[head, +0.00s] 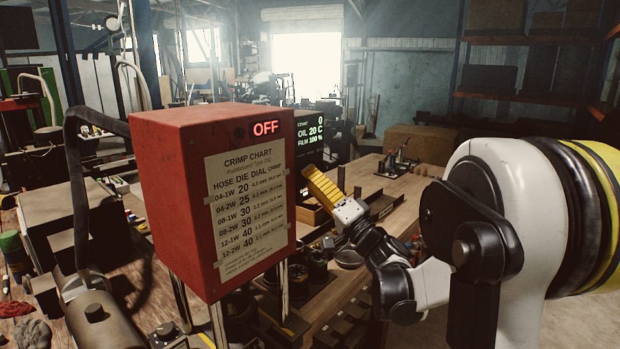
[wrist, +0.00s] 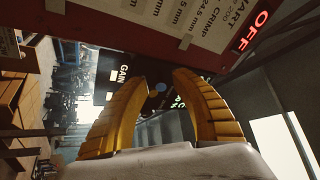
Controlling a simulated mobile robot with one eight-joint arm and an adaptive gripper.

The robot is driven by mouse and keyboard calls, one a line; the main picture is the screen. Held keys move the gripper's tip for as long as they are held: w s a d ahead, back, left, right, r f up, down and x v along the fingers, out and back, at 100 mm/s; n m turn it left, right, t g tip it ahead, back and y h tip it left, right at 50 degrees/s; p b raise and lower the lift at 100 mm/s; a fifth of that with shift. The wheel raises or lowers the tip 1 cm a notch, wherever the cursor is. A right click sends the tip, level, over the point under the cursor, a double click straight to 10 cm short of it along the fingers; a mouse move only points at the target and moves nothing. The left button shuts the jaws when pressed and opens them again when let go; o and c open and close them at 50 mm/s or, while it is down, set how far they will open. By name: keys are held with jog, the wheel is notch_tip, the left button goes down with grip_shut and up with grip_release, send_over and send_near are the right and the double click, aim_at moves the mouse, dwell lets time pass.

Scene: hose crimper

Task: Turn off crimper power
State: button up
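The crimper's red control box (head: 180,200) stands at centre left in the head view, with a crimp chart (head: 248,205) taped to its face. A lit red display (head: 266,127) on it reads OFF, and it also shows at the top right of the wrist view (wrist: 262,18). My gripper (head: 308,172) is to the right of the box, its yellow fingers pointing up and left at the black panel. In the wrist view the gripper (wrist: 160,77) is open, with an empty gap between its curved fingers. A switch cannot be made out clearly.
A black screen (head: 309,140) behind the box shows crimp 0, oil 20 C and film 100%. A wooden bench (head: 340,295) with dark cylinders (head: 317,265) lies below my gripper. A hose (head: 75,180) runs at the left. Shelving stands at the back right.

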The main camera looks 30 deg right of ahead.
jog(key=v, duration=1.1)
jog(key=s+a+f+n+g+y+b, duration=0.1)
jog(key=s+a+f+n+g+b, duration=0.15)
jog(key=a+f+g, duration=0.5)
jog(key=s+a+f+n+g+y+b, duration=0.1)
jog(key=a+f+n+g+b, duration=0.25)
jog(key=a+f, duration=0.8)
jog(key=s+f+n+g+h+b, duration=0.1)
jog(key=s+f+g+h+b, duration=0.1)
jog(key=s, duration=0.4)
jog(key=s+a+f+n+g+h+b, duration=0.1)
jog(key=s+f+n+g+h+b, duration=0.1)
jog(key=s+f+h, duration=0.2)
jog(key=shift+s+a+f+h, duration=0.35)
jog(key=shift+s+f, duration=0.5)
jog(key=shift+s, duration=0.85)
